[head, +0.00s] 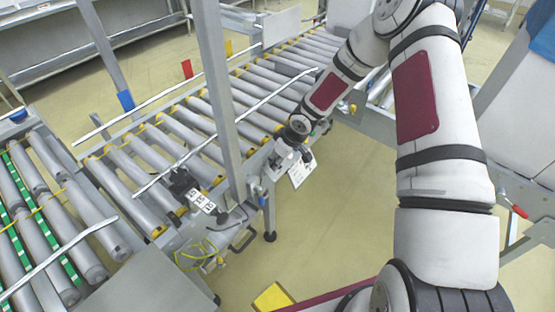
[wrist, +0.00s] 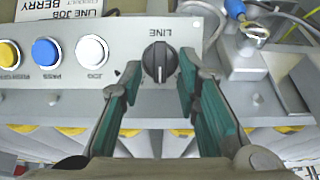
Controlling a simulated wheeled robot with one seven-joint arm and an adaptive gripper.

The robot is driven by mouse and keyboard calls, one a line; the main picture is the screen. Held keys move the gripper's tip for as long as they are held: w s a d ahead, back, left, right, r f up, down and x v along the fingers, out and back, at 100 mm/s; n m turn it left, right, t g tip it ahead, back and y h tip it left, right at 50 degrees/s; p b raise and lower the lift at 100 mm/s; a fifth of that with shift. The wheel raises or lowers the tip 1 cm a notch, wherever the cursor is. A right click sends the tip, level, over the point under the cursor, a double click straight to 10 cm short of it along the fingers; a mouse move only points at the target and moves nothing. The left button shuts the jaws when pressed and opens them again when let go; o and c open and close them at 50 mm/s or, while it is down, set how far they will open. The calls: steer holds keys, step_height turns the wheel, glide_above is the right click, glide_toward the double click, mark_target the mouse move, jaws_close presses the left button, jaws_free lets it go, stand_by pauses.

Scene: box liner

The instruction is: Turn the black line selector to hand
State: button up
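The black line selector (wrist: 160,62) is a round knob on a grey control panel (wrist: 210,30), below the printed word LINE, which appears upside down. A pale mark on the knob runs up and down in the wrist view. My gripper (wrist: 160,68) is open, with one teal-padded finger on each side of the knob. Small gaps seem to show between the fingertips and the knob; contact is not clear. In the head view my gripper (head: 292,154) is at the side of the roller conveyor, and the knob cannot be made out there.
Yellow (wrist: 8,53), blue (wrist: 46,51) and white (wrist: 90,49) push buttons sit left of the knob. A grey box with a blue cable connector (wrist: 236,10) stands to the right. The roller conveyor (head: 190,125) and a grey upright post (head: 218,90) are close to my arm.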

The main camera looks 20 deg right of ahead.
jaws_close()
steer(key=shift+b, duration=0.3)
steer(key=n+b, duration=0.1)
steer(key=b, duration=0.1)
steer(key=n+b, duration=0.1)
steer(key=b, duration=0.1)
steer(key=n+h+b, duration=0.1)
steer(key=b, duration=0.1)
steer(key=shift+s+a+f+t, duration=0.15)
steer(key=shift+a+f+t, duration=0.1)
steer(key=shift+t, duration=0.05)
steer(key=n+t+b, duration=0.1)
steer(key=n+b, duration=0.2)
steer(key=b, duration=0.3)
steer(key=shift+s+h+b, duration=0.2)
steer(key=shift+h+b, duration=0.1)
steer(key=n+b, duration=0.1)
steer(key=b, duration=0.2)
steer(key=shift+s+n+t, duration=0.15)
steer(key=shift+n+t, duration=0.15)
steer(key=shift+r+n+b, duration=0.1)
steer(key=shift+n+b, duration=0.2)
steer(key=shift+b, duration=0.2)
